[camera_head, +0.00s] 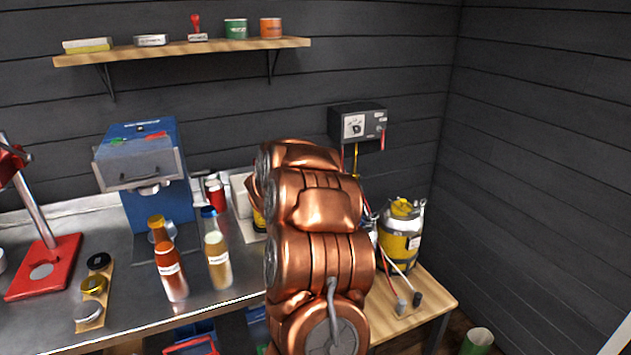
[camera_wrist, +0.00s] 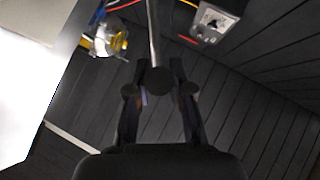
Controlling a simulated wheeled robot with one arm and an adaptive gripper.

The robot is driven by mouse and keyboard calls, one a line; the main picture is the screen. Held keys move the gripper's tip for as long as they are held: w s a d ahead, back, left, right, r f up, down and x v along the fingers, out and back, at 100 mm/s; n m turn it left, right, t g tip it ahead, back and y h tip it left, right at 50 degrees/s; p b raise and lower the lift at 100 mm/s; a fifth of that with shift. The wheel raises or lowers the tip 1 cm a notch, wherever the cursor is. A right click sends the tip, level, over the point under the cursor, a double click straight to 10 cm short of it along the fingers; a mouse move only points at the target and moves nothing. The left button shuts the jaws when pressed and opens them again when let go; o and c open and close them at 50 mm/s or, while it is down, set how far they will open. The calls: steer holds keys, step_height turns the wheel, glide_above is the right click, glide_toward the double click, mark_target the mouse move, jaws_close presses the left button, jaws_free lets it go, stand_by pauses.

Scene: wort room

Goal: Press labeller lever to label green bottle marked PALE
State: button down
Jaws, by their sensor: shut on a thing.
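In the wrist view my gripper (camera_wrist: 159,92) has its two dark fingers on either side of the round black knob of a lever (camera_wrist: 154,35), and it is shut on it. The lever's metal rod runs up from the knob to the top edge. A pale machine body (camera_wrist: 35,60), probably the labeller, fills the left of that view. In the head view a pale housing (camera_head: 242,193) shows behind my copper arm, which hides its right side and my gripper. No green bottle marked PALE can be made out; a small yellow part shows at the arm's edge.
An amber bottle (camera_head: 170,272) and a pale yellow bottle with a blue cap (camera_head: 217,262) stand on the steel bench. A blue machine (camera_head: 155,205) and a red press (camera_head: 45,266) stand left. A yellow canister (camera_head: 399,243) stands right of my arm, below a wall box (camera_head: 357,124).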

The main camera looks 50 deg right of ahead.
steer(key=shift+w+d+r+p, duration=0.1)
steer(key=shift+w+r+p, duration=0.1)
steer(key=shift+r+p, duration=0.2)
stand_by(0.3)
steer(key=c, duration=1)
jaws_free()
steer(key=shift+v, duration=6.05)
steer(key=shift+f, duration=0.1)
steer(key=shift+w, duration=0.1)
